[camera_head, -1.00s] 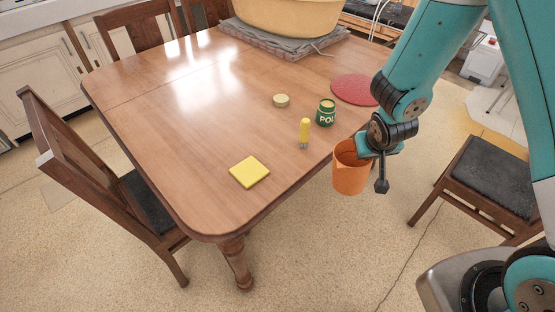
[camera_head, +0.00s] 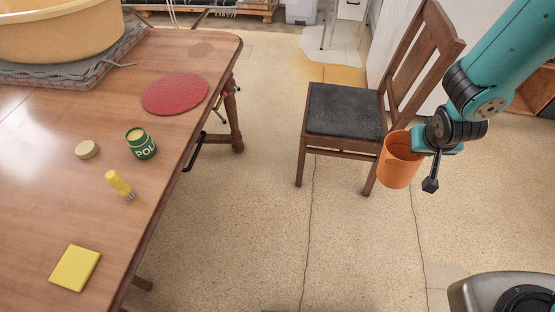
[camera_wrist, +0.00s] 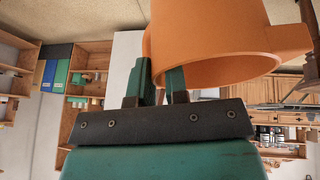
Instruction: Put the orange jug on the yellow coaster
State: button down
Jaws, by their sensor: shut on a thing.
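The orange jug (camera_head: 398,163) hangs in the air at the right of the head view, clear of the table. My gripper (camera_head: 420,143) is shut on the jug at its right side in that view. In the wrist view my gripper's fingers (camera_wrist: 158,80) close on the orange jug (camera_wrist: 215,40), most likely at its handle, which is largely hidden. The yellow coaster (camera_head: 75,268) lies flat and empty on the wooden table near its front edge, at the lower left of the head view.
On the table (camera_head: 40,215) stand a yellow brush-like item (camera_head: 119,185), a green tin (camera_head: 141,144), a round lid (camera_head: 87,149), a red mat (camera_head: 174,94) and a big yellow tub (camera_head: 60,30). A chair (camera_head: 345,112) stands behind the jug. Open floor (camera_head: 265,200) separates table and jug.

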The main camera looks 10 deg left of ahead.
aim_at(64, 264)
jog(key=z, duration=0.55)
jog(key=k, duration=0.95)
jog(key=u, duration=1.65)
jog(key=i, duration=0.5)
